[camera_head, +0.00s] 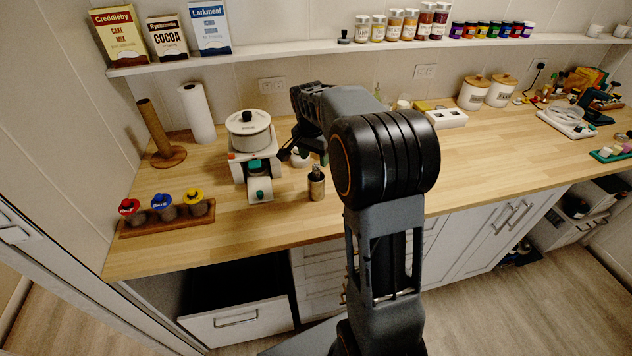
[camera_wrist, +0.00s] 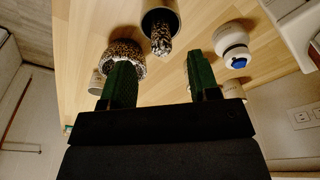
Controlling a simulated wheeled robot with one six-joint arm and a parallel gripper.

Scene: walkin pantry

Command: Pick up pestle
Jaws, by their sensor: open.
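The pestle (camera_wrist: 161,41) appears as a speckled dark-and-light rounded head standing out of a dark-mouthed metal cup (camera_wrist: 173,15) in the wrist view. In the head view a small metallic cylinder (camera_head: 316,188) on the counter looks like this cup. A wider speckled piece (camera_wrist: 125,52), possibly a mortar, lies behind the left finger. My gripper (camera_wrist: 161,82) is open and empty, with green fingers apart; the pestle head shows between and beyond their tips. In the head view my gripper (camera_head: 308,152) is near the cylinder, partly hidden by my arm.
A white jar with a blue knob (camera_wrist: 233,42) stands right of the cup. A white scale-like appliance with a pot (camera_head: 248,133) is left of my gripper. Three coloured-lid jars on a tray (camera_head: 150,226) are further left. The wooden counter (camera_head: 260,218) in front is clear.

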